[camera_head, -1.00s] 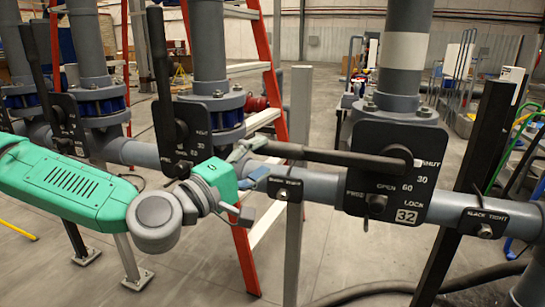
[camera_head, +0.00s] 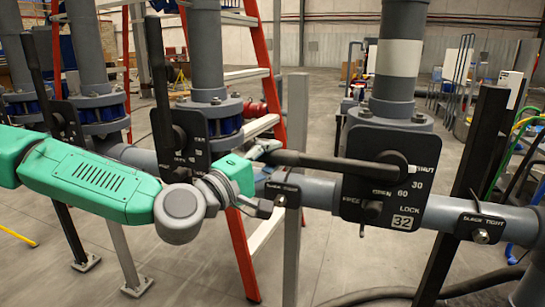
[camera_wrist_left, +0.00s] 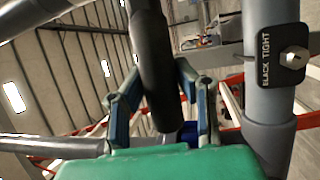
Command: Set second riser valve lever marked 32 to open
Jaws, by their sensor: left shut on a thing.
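The valve marked 32 has a dark plate (camera_head: 405,190) with the words SHUT, OPEN and LOCK on it, on the right in the head view. Its long black lever (camera_head: 330,161) lies nearly level, running left from the plate's hub. My left gripper (camera_head: 262,150) is at the lever's left end. In the left wrist view the dark lever (camera_wrist_left: 155,70) passes between the fingers of my left gripper (camera_wrist_left: 160,105), which are shut around it. The fingertips are partly hidden in the head view. My right gripper is not in view.
A neighbouring valve plate (camera_head: 183,140) with an upright black lever (camera_head: 158,75) stands left of the gripper. A grey post (camera_head: 296,200), an orange ladder (camera_head: 243,250) and a black post (camera_head: 465,180) stand near the pipe.

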